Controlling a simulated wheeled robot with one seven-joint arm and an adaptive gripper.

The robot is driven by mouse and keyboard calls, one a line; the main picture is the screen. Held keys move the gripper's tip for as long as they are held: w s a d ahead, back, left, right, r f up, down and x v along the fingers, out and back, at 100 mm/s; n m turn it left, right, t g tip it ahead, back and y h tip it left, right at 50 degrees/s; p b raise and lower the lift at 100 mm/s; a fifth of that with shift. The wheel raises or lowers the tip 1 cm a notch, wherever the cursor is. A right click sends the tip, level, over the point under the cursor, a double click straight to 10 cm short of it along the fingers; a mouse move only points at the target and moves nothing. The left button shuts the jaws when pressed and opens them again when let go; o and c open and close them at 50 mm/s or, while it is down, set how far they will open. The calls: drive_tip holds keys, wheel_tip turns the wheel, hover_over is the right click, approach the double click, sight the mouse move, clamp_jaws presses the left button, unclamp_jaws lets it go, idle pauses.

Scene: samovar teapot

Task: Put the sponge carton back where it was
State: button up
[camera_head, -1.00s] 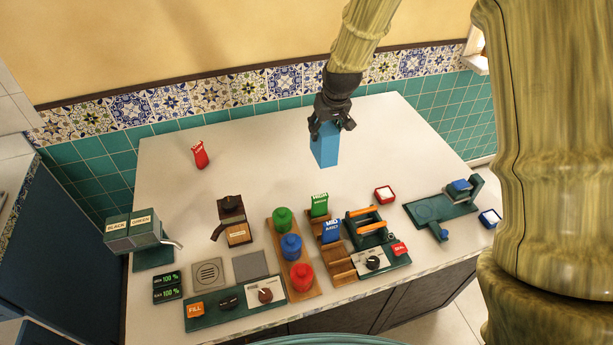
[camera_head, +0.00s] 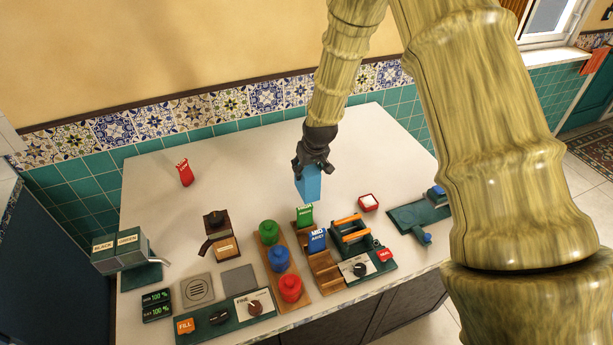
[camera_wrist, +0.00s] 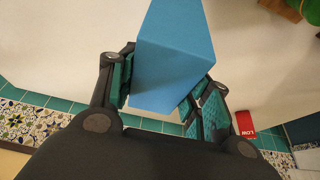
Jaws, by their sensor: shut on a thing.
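A light-blue box-shaped carton (camera_head: 309,184) is held in my gripper (camera_head: 311,168) above the back middle of the white counter (camera_head: 245,165). My gripper points down and is shut on the carton's upper part. In the wrist view the blue carton (camera_wrist: 172,55) sits between the two green-padded fingers (camera_wrist: 165,95). No label shows on its visible faces. I cannot tell whether its bottom touches the counter. The green carton (camera_head: 305,215) and the blue "MID" carton (camera_head: 317,239) stand in a wooden rack (camera_head: 325,272) just in front of it.
A red carton (camera_head: 185,172) stands at the back left; its "LOW" label shows in the wrist view (camera_wrist: 244,124). Green, blue and red canisters (camera_head: 280,260) stand in a row on a wooden board. A red-rimmed dish (camera_head: 368,202) lies right of my gripper. The back counter is mostly clear.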

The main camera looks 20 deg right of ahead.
drive_tip(key=shift+s+f, duration=0.15)
drive_tip(key=shift+f, duration=0.2)
drive_tip(key=shift+f+p, duration=0.8)
drive_tip(key=shift+f, duration=0.9)
drive_tip(key=shift+f, duration=0.1)
drive_tip(key=o, duration=1.3)
drive_tip(key=shift+r, duration=0.2)
